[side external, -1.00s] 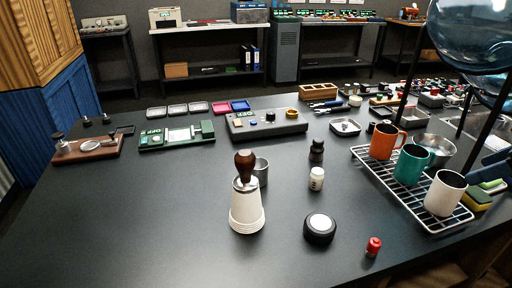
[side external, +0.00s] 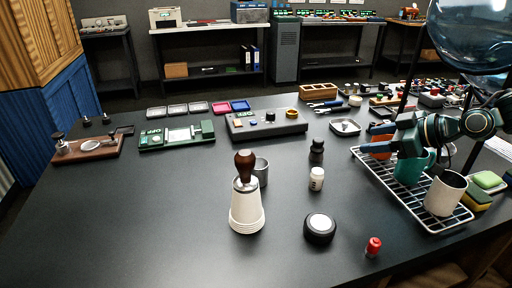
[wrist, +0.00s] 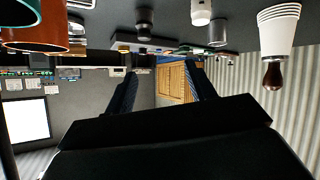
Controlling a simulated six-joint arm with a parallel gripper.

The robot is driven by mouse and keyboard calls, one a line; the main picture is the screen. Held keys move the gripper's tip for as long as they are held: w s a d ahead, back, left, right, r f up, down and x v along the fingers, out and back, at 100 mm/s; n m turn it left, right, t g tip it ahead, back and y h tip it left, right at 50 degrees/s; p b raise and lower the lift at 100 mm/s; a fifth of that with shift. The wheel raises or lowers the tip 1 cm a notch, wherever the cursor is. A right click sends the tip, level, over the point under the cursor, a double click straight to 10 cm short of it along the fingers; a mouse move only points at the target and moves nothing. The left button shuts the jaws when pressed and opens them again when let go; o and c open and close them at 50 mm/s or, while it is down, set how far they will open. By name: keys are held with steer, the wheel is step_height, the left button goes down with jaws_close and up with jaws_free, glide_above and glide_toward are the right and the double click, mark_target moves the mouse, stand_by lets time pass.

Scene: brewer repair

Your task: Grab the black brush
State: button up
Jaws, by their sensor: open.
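A small black upright object (side external: 317,151) stands on the dark table right of centre, behind a white bottle; it may be the black brush, but its bristles cannot be made out. It also shows upside down in the wrist view (wrist: 144,24). My gripper (side external: 371,138) is open and empty, above the rack's back left end and in front of the orange mug. It points left and is to the right of the black object, apart from it. In the wrist view its two fingers (wrist: 161,75) stand apart with nothing between them.
The wire rack (side external: 405,203) holds an orange mug (side external: 381,151), a teal mug (side external: 408,170) and a white mug (side external: 445,194) beneath my arm. A white bottle (side external: 316,179), black puck (side external: 320,229) and stacked white cups (side external: 246,212) stand nearby. The left front table is clear.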

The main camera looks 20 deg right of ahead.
steer(key=t, duration=0.2)
glide_toward(322, 142)
steer(key=s+d, duration=0.2)
steer(key=shift+w+a+r+y, duration=0.25)
steer(key=shift+r+y, duration=0.15)
steer(key=shift+r, duration=0.1)
steer(key=shift+x, duration=4.25)
steer(key=shift+a+f, duration=0.1)
steer(key=shift+f, duration=0.1)
steer(key=shift+x, duration=2.45)
steer(key=shift+f, duration=0.1)
steer(key=c, duration=1)
